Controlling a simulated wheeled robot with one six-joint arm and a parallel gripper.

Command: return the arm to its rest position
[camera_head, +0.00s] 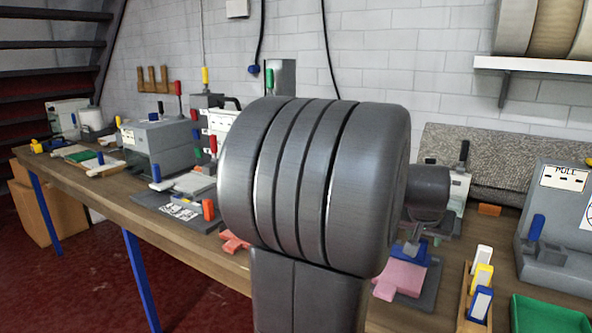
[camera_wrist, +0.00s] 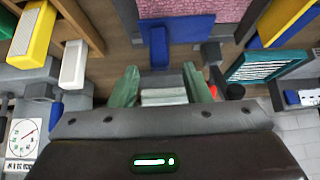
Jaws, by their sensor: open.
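My gripper (camera_wrist: 161,82) shows in the wrist view with its two greenish fingers apart. A pale ribbed piece (camera_wrist: 163,96) shows between them near their base; I cannot tell whether it is part of the gripper or lies beyond. A blue upright block (camera_wrist: 158,46) stands past the fingertips, in front of a blue pad and pink textured material (camera_wrist: 215,8). In the head view my thick grey arm fills the middle and hides part of the bench; the gripper's fingers do not show there.
The wooden bench (camera_head: 125,193) runs along the wall, crowded with grey machines (camera_head: 157,140) on the left. At right are a pink piece (camera_head: 403,275), a wooden rack with coloured blocks (camera_head: 479,290), a green tray (camera_head: 545,315) and a labelled grey machine (camera_head: 560,225). A shelf (camera_head: 530,65) hangs above.

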